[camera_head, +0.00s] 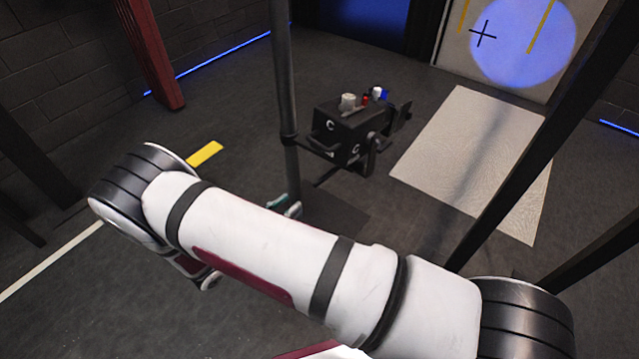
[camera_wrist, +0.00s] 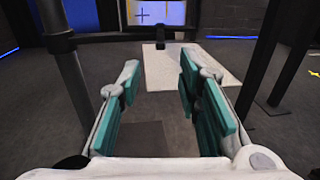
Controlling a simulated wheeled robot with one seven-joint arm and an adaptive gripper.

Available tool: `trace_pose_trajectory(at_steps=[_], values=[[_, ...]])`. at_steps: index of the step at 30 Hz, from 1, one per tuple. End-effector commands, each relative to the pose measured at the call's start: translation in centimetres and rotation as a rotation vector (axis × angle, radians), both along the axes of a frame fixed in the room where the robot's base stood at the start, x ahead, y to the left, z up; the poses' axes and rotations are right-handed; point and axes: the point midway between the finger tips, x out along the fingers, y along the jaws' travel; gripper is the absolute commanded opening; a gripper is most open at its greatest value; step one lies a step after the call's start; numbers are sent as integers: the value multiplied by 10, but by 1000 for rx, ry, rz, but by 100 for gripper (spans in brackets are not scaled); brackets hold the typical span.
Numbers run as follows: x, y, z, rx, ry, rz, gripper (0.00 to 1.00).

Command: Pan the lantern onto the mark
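The lantern (camera_head: 338,128), a black boxy lamp with knobs and coloured buttons on top, hangs beside a dark upright pole (camera_head: 283,80). Its round bluish light spot (camera_head: 530,40) falls on the pale board at the upper right. The mark, a black cross (camera_head: 482,33), lies at the left edge of the spot, left of its centre. The cross also shows in the wrist view (camera_wrist: 141,14). My gripper (camera_wrist: 160,75) is open and empty, with teal pads wide apart. In the head view it is mostly hidden behind my arm, below the lantern.
The pole also stands at the left of the wrist view (camera_wrist: 62,60), close beside the left finger. A pale floor mat (camera_head: 470,150) lies before the board. Dark slanting bars (camera_head: 545,140) cross the right side. A dark red post (camera_head: 150,50) stands at the left wall.

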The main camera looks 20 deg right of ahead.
Motion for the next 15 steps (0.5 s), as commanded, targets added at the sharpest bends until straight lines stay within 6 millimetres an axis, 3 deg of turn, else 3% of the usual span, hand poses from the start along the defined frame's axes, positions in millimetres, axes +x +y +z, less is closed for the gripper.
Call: trace_pose_trajectory(at_steps=[15], values=[[46,-85,-1,0,0,-5,32]])
